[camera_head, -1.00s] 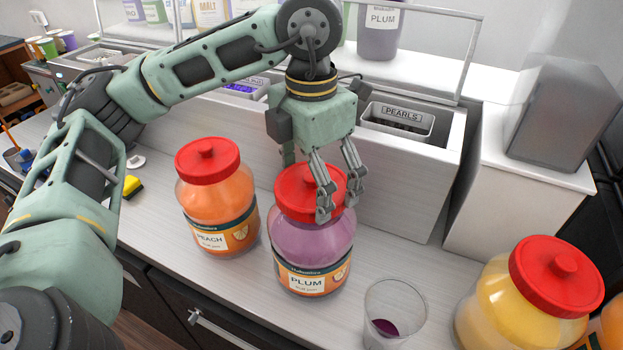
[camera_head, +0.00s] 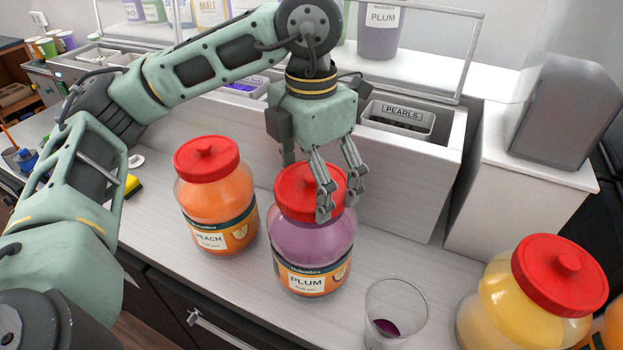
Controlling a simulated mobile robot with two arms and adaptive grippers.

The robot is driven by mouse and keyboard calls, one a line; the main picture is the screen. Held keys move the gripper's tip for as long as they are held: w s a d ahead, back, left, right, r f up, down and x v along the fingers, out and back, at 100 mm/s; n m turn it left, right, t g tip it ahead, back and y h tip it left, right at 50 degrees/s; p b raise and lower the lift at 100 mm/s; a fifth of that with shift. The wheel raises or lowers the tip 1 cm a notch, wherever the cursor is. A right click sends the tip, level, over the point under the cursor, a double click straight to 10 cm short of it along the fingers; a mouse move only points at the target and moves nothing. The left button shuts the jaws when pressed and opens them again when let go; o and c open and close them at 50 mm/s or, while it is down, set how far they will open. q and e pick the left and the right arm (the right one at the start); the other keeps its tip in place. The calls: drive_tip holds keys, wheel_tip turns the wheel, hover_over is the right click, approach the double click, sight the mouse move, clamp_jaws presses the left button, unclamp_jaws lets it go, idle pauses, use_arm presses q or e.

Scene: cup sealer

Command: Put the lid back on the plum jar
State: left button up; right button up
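The plum jar (camera_head: 312,245) stands upright on the counter, purple inside, with a dark and orange PLUM label. Its red lid (camera_head: 293,192) sits on the jar's mouth and looks level. My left gripper (camera_head: 340,205) points down over the lid, with its fingers around the lid's middle. The fingers hide the lid's knob and part of its right side, so I cannot tell whether they grip the knob. My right gripper is not in view.
A peach jar (camera_head: 215,200) with a red lid stands close on the left. A clear cup (camera_head: 395,312) with a little purple in it stands at front right. A yellow jar (camera_head: 510,300) is farther right. The PEARLS bin (camera_head: 399,117) is behind.

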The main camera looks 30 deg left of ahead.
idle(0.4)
use_arm(q)
drive_tip(key=o, duration=1)
drive_tip(key=shift+r+p, duration=1.35)
drive_tip(key=shift+r, duration=0.9)
drive_tip(key=shift+r+p, duration=1)
drive_tip(key=shift+r, duration=0.25)
drive_tip(key=shift+c, duration=0.4)
clamp_jaws()
